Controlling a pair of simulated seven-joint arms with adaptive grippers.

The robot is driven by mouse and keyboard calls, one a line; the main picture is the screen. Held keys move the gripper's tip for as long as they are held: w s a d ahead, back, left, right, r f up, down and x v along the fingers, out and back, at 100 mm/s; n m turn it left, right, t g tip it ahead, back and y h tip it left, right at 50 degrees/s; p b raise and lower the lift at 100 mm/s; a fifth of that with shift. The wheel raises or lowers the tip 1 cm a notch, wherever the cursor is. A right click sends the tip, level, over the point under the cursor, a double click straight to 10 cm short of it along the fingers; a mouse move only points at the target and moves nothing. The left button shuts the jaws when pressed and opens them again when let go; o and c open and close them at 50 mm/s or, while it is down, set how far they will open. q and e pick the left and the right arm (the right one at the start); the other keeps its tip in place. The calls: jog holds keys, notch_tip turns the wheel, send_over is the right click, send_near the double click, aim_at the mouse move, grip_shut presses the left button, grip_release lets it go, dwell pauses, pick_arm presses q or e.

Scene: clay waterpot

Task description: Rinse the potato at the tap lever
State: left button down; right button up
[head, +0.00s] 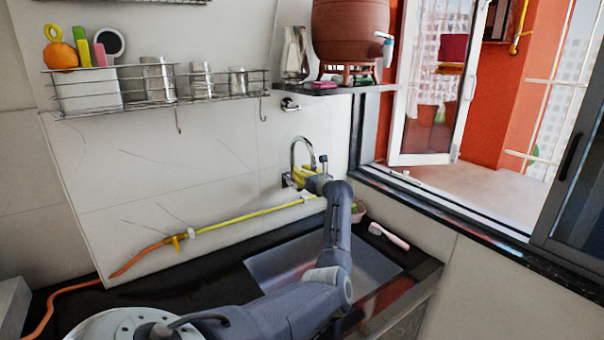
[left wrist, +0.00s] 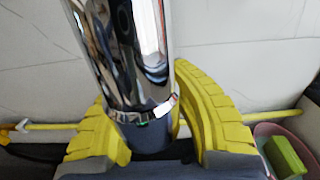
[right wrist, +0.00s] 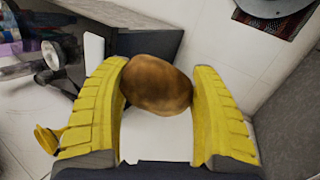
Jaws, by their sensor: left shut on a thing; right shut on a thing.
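The chrome tap (head: 303,150) is on the wall above the sink (head: 290,262), with its curved spout upright. A small upright lever (head: 323,160) shows beside the spout. My left gripper (head: 303,176) is at the tap. In the left wrist view its yellow fingers are shut around a chrome tap part (left wrist: 128,55). I cannot tell whether that part is the lever. The brown potato (right wrist: 158,84) is between the yellow fingers of my right gripper (right wrist: 160,72), shut on it. The right gripper and potato are outside the head view. No running water is visible.
A yellow hose (head: 250,216) runs along the wall left of the tap. A pink brush (head: 388,235) and a pink bowl (left wrist: 285,145) with a green block lie right of the tap. A wire rack (head: 160,95) and a shelf with a clay pot (head: 350,30) hang above.

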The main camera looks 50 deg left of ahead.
pick_arm(q)
jog(key=w+m, duration=0.2)
jog(key=m, duration=0.1)
jog(key=shift+f, duration=0.1)
dwell(0.3)
jog(key=c, duration=1.5)
grip_release()
jog(key=shift+c, duration=0.2)
jog(key=shift+o, duration=1.3)
jog(key=shift+d+f, duration=0.1)
jog(key=shift+d, duration=0.1)
